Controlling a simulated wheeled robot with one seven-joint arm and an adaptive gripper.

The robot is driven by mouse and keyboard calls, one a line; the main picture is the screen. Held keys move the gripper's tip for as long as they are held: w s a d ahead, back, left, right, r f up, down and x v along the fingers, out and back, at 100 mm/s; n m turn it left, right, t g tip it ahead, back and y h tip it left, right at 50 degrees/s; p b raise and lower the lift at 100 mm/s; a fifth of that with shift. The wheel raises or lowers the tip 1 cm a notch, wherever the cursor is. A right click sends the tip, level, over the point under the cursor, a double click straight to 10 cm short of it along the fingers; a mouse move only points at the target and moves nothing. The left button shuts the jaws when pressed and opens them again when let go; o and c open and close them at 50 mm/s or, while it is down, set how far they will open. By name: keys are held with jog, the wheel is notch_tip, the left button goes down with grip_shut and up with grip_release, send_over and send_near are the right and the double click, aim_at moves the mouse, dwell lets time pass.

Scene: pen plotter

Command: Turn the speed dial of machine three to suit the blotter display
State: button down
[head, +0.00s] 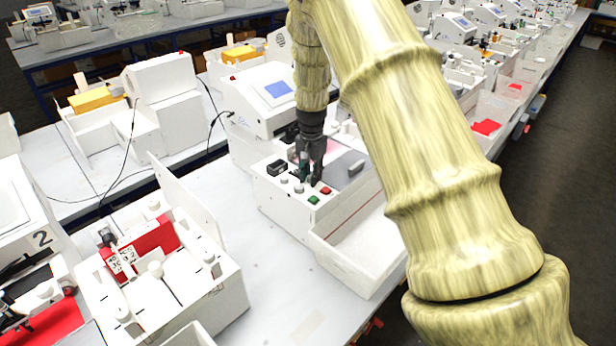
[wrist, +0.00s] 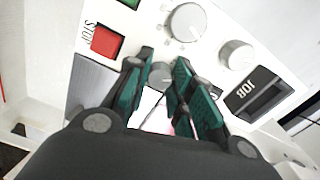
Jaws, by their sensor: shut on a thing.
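The white machine (head: 290,207) under my gripper has a sloping control panel; its number is not visible. My gripper (head: 309,172) reaches down onto this panel. In the wrist view, its green-padded fingers (wrist: 163,72) are closed on a small grey knob (wrist: 160,74), partly hidden by them. Two other round dials, a larger one (wrist: 187,22) and another (wrist: 237,55), stand free beyond the fingertips. I cannot read which one is the speed dial. A blue screen (head: 279,89) is on the unit behind; its text is too small to read, and I cannot tell if it is the blotter display.
A red STOP button (wrist: 106,41) and a green button (wrist: 130,2) sit close to the fingers. A black JOB window (wrist: 263,95) is on the right. A white tray (head: 345,258) adjoins the machine's front. A machine marked 2 (head: 42,238) stands at left.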

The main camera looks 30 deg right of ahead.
jog(key=shift+s+d+f+n, duration=0.1)
jog(key=shift+n, duration=1)
jog(key=shift+s+f+n, duration=0.1)
jog(key=shift+n, duration=1)
jog(key=c, duration=1.5)
grip_release()
jog(key=shift+s, duration=0.1)
jog(key=shift+r, duration=0.15)
jog(key=shift+r, duration=0.15)
